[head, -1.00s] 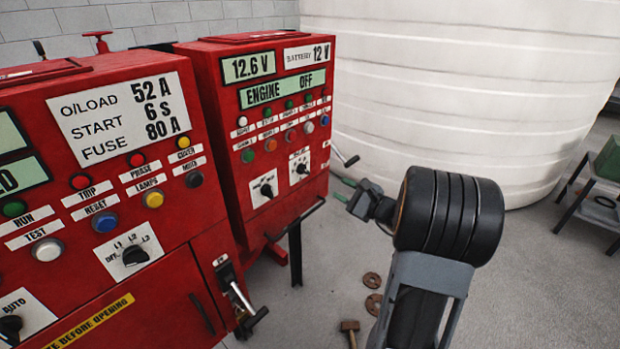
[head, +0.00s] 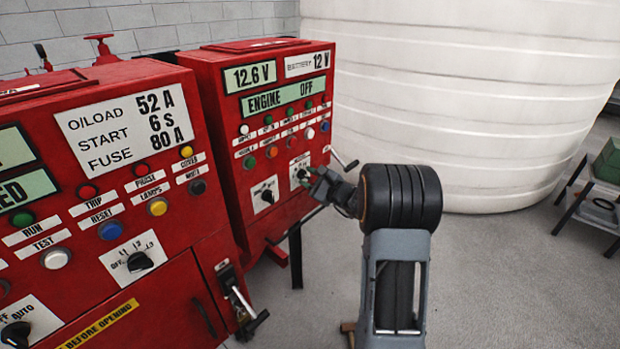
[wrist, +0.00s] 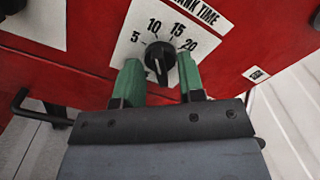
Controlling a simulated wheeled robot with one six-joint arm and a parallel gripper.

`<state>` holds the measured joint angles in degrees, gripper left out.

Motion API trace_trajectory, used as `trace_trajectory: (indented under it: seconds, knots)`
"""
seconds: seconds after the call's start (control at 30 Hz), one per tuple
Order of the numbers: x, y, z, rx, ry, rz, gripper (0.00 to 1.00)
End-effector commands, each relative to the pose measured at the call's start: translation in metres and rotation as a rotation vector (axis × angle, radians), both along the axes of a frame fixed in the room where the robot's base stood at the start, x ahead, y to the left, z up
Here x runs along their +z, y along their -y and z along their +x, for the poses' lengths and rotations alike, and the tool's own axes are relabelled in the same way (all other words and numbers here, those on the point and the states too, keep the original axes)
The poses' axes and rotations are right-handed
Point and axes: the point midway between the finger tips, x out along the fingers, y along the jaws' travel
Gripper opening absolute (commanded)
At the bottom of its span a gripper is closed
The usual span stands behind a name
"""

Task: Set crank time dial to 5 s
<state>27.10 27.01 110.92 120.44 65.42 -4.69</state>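The crank time dial (wrist: 160,57) is a black knob on a white plate marked 5, 10, 15 and 20, on the right red panel's front. A pale mark shows on the knob's lower part, away from the numbers; I cannot tell a set value. In the head view the dial (head: 301,174) is partly covered by my gripper (head: 314,184). In the wrist view my gripper (wrist: 157,64) is open, its green fingers below and to either side of the knob, with gaps to it. Contact is not visible.
Another black selector (head: 267,196) sits left of the dial, with rows of buttons above. A crank-like handle (head: 345,161) sticks out at the panel's right edge. A dark rail (wrist: 40,112) shows at lower left.

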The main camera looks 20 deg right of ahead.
Motion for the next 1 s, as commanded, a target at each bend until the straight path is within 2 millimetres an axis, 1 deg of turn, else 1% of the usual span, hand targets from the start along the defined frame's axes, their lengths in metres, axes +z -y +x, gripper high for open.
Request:
trace_trajectory:
  seconds: [0.2,0.23,0.6,0.87,1.0]
  knots:
    - [0.0001,0.0000,0.0002,0.000,0.000,0.000,0.36]
    - [0.0001,0.0000,0.0002,0.000,0.000,0.000,0.34]
    - [0.0002,0.0000,0.0001,0.000,0.000,-0.001,0.00]
    - [-0.0009,-0.0001,0.0001,-0.001,0.003,-0.006,0.00]
    - [-0.0043,0.0000,0.0001,-0.001,0.021,-0.042,0.00]
